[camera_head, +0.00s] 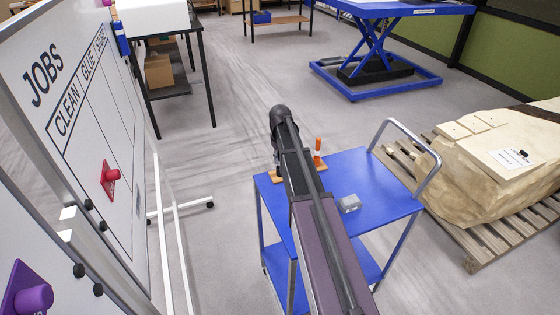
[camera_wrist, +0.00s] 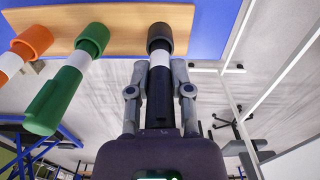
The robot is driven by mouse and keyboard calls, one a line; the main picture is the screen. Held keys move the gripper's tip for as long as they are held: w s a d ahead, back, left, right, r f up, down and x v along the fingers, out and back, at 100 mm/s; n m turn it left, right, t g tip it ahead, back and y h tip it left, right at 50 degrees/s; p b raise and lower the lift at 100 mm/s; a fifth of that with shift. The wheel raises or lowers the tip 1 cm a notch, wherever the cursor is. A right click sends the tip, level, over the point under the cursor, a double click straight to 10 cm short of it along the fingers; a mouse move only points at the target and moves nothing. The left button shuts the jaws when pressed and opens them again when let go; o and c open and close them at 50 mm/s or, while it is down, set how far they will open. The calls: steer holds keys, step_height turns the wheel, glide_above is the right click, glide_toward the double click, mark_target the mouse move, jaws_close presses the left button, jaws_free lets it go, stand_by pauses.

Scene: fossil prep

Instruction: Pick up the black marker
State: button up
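The black marker (camera_wrist: 159,95), with a white band and a black ring at its far end, shows in the wrist view. My gripper (camera_wrist: 160,72) has one finger on each side of it, with no clear gap, and looks shut on it. The marker's far end is at the wooden board (camera_wrist: 122,18); I cannot tell whether it is lifted. A green marker (camera_wrist: 55,102) and an orange marker (camera_wrist: 33,40) stand on the board beside it. In the head view the orange marker (camera_head: 318,146) is upright, and my arm hides the black marker.
A pallet (camera_head: 490,242) with a large pale block (camera_head: 470,180) is at right. Open floor lies behind.

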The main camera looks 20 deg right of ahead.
steer(key=shift+r, duration=0.2)
stand_by(0.3)
step_height(320, 180, up, 3)
steer(key=p, duration=0.3)
steer(key=shift+f, duration=0.15)
steer(key=s+a+r+p, duration=0.2)
steer(key=s+a, duration=0.1)
steer(key=s, duration=1.2)
steer(key=shift+s, duration=0.4)
steer(key=shift+a, duration=0.1)
steer(key=shift+r, duration=0.1)
stand_by(3.2)
steer(key=shift+r+p, duration=1.1)
steer(key=shift+p, duration=0.1)
steer(key=shift+w, duration=0.1)
